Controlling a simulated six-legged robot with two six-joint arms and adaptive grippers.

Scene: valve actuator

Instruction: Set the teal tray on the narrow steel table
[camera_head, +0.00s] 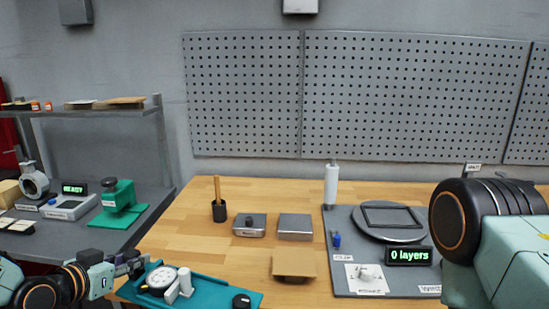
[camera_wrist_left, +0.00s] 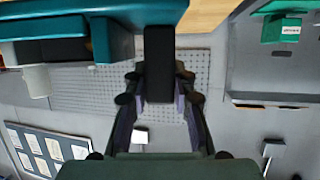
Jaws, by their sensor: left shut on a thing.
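The teal tray (camera_head: 218,290) lies level at the near left of the wooden table and carries a dial gauge (camera_head: 160,279), a white cylindrical part (camera_head: 181,283) and a black knob (camera_head: 242,301). My left gripper (camera_head: 137,264) is at the tray's left end. In the left wrist view, my left gripper (camera_wrist_left: 158,75) is shut on a dark block-like handle below the teal tray (camera_wrist_left: 60,10). I cannot tell whether the tray touches the wood. The grey steel table (camera_head: 150,218) stands at the left. My right gripper is out of view; only my right arm shows.
On the steel table are a green press (camera_head: 118,203), a READY display (camera_head: 74,188) and a grey device (camera_head: 70,208), under a shelf (camera_head: 80,111). Its front right part looks bare. The wooden table (camera_head: 190,225) holds a grey mat (camera_head: 345,285), metal blocks (camera_head: 295,227) and a brown block (camera_head: 294,263).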

